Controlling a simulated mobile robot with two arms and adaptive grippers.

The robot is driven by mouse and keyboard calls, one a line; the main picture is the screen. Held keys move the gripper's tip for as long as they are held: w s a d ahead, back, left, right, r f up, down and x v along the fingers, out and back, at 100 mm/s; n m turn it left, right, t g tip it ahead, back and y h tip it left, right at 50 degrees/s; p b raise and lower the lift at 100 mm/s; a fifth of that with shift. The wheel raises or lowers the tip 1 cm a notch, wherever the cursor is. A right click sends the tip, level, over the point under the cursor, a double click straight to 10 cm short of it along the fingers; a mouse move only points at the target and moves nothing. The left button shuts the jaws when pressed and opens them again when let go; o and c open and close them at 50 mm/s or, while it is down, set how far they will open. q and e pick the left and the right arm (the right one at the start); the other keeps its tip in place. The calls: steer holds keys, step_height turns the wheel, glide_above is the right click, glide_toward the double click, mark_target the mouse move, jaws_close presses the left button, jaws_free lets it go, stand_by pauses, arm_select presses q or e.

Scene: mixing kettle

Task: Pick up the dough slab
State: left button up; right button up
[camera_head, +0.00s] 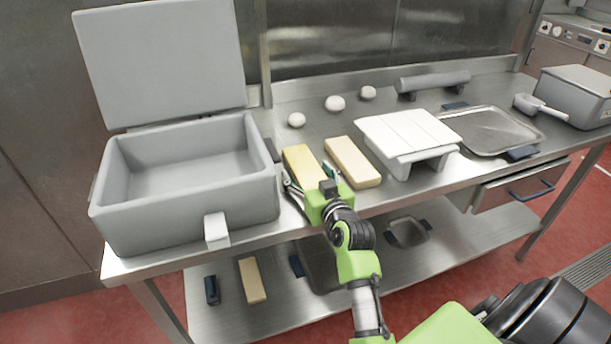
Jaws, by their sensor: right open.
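Two slabs lie side by side on the steel table: a yellowish slab (301,160) and a paler beige slab (354,164) to its right. I cannot tell for certain which one is the dough slab. My right gripper (309,178) is open at the near end of the yellowish slab, with one finger to each side of it. The gripper's body hides that near end, and I cannot tell whether the fingers touch the slab. My left gripper is not in view.
A grey bin (190,185) with its lid raised stands close on the left. A white slatted stand (408,138) is right of the slabs. Several white dough balls (335,103) lie behind. A metal tray (490,130) and a grey container (577,95) are farther right.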

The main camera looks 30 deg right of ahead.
steer(key=c, duration=1.4)
steer(key=shift+r, duration=0.15)
steer(key=shift+s, duration=0.1)
steer(key=shift+s+r, duration=0.3)
steer(key=shift+r, duration=0.15)
steer(key=s+a+r, duration=0.1)
steer(key=s+r, duration=0.1)
steer(key=s, duration=0.2)
steer(key=s+a+r, duration=0.1)
steer(key=s+r, duration=0.1)
steer(key=s, duration=0.2)
steer(key=s+a+r, duration=0.1)
steer(key=s+r, duration=0.1)
steer(key=s, duration=0.1)
steer(key=shift+s+r+p, duration=0.35)
steer(key=shift+s, duration=0.05)
steer(key=shift+s+a+r, duration=0.15)
steer(key=shift+s+r, duration=0.05)
steer(key=shift+s, duration=0.35)
